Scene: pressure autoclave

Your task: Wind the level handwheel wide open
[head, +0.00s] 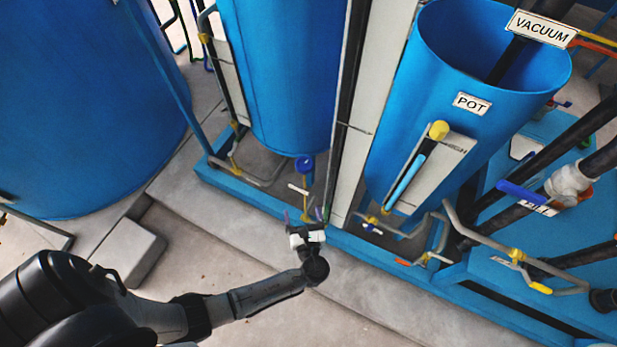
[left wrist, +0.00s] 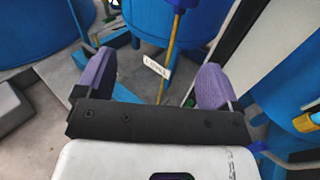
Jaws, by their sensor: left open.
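The level handwheel (head: 304,164) is a small blue wheel on a thin yellow stem, between the blue tank and the white panel in the head view. A white tag (head: 298,189) hangs below it; in the left wrist view the tag (left wrist: 157,67) reads LEVEL. Only a blue piece of the handwheel (left wrist: 184,3) shows at the top edge of the left wrist view. My left gripper (head: 304,215) is below the wheel in the picture, near the stem's lower end. Its purple fingers (left wrist: 155,75) are apart with nothing gripped. Whether it touches the stem is unclear. My right gripper is not in view.
A blue base rail (head: 255,198) runs below the tanks. The white panel (head: 377,70) and a dark post stand close right of the wheel. The blue pot (head: 430,100), pipes and yellow-handled valves fill the right side.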

